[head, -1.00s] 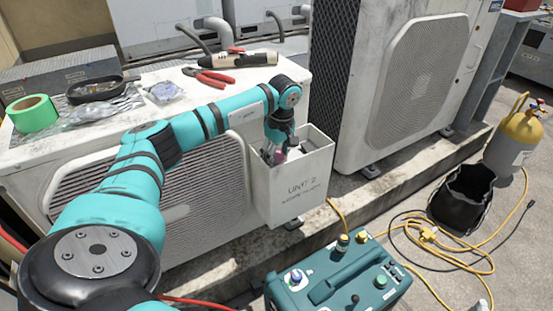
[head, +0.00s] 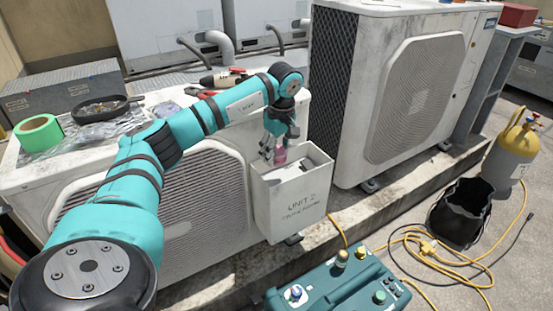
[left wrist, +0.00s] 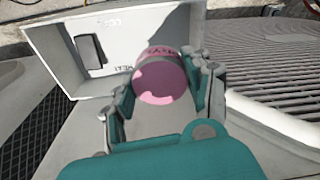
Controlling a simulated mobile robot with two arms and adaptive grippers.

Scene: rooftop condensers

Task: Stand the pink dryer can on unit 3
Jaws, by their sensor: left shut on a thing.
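The pink dryer can (head: 280,155) is held in my left gripper (head: 277,150), just above the open top of the white box marked UNIT 2 (head: 292,212). In the left wrist view the pink can (left wrist: 160,78) sits between the two fingers of the left gripper (left wrist: 160,85), with dark writing on its side. Below it the inside of the white box (left wrist: 55,50) shows, with a dark item inside. No unit marked 3 can be made out. My right gripper is not in view.
A white condenser (head: 190,190) carries green tape (head: 38,133), a black pan (head: 100,110) and red-handled pliers (head: 200,92). A second condenser (head: 415,95) stands to the right. A teal case (head: 335,285), a black bag (head: 462,208), a yellow cylinder (head: 508,150) and a yellow cable (head: 410,240) are on the ground.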

